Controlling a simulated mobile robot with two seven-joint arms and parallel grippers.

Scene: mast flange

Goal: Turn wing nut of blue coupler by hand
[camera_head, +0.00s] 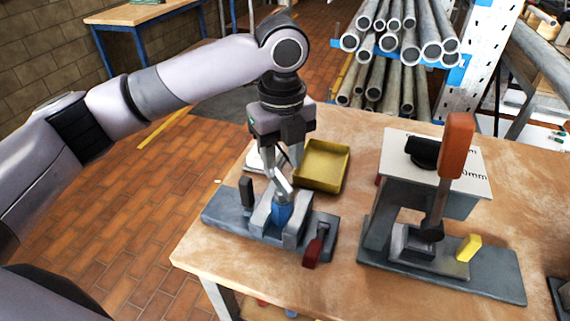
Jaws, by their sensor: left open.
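The blue coupler (281,213) stands in a grey clamp fixture (262,228) near the left front of the table. A pale metal piece, possibly the wing nut, shows at its top, but its shape is too small to make out. My left gripper (281,180) points down right above the coupler. Its jaws are open around or close beside the pale piece; I cannot tell whether they touch it. My right gripper is not in view.
A yellow tray (323,168) lies just behind the fixture. A red-handled lever (315,248) sticks out at the fixture's front right. A press with an orange handle (457,145) stands to the right. The table's front left (215,262) is bare.

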